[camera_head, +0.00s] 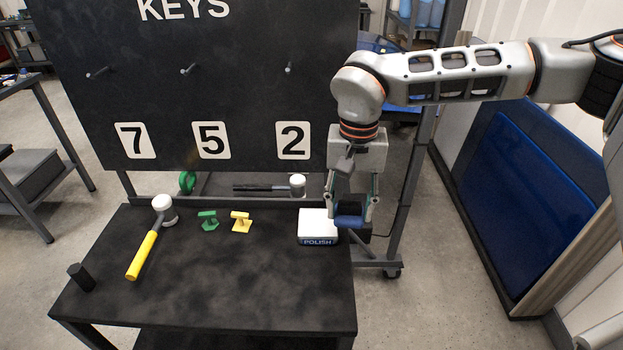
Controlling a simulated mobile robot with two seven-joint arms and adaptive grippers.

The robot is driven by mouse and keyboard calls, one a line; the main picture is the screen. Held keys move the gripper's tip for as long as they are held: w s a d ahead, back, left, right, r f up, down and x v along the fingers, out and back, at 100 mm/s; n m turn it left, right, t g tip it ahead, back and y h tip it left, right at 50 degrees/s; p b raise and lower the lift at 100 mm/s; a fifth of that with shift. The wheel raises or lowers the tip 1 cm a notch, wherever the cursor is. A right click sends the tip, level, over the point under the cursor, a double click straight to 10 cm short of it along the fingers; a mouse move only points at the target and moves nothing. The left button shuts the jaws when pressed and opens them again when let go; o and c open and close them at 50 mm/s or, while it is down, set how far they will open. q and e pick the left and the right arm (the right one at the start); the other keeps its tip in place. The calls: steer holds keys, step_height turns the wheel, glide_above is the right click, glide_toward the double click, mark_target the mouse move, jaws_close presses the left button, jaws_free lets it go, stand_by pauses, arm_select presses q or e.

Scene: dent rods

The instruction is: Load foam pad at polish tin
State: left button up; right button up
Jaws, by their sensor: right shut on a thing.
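The polish tin (318,240) stands near the right end of the dark table, with a white top and a blue band lettered POLISH. My right gripper (351,207) points down just right of the tin. It is shut on a blue piece (349,219), which looks like the foam pad. The pad is beside the tin's right edge in the picture; I cannot tell whether they touch. The fingers hide part of the pad. My left gripper is not in view.
On the dark table (230,290) lie a yellow-handled mallet (142,255), a green tool (208,221), a yellow tool (241,222) and a black cylinder (81,277). A black KEYS board (230,100) with pegs stands behind. The table's front middle is clear.

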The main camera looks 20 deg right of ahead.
arm_select(q)
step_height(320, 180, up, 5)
steer(key=p, duration=0.3)
arm_select(e)
steer(key=w+a+f+m+b, duration=0.1)
steer(key=w+m, duration=0.1)
steer(key=w+a+f+m+b, duration=0.1)
steer(key=w+a+m, duration=0.1)
steer(key=w+a+m+b, duration=0.1)
steer(key=w+a+m, duration=0.1)
steer(key=shift+a+f+m, duration=0.15)
steer(key=shift+f+m, duration=0.15)
steer(key=shift+f, duration=0.1)
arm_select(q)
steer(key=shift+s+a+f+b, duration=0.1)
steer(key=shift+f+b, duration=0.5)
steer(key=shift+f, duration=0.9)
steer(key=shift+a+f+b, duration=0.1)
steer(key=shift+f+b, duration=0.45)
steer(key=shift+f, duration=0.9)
arm_select(e)
steer(key=shift+f, duration=1)
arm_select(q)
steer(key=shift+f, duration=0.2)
arm_select(e)
steer(key=shift+f, duration=0.45)
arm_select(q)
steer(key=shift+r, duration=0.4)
arm_select(e)
steer(key=shift+f, duration=0.15)
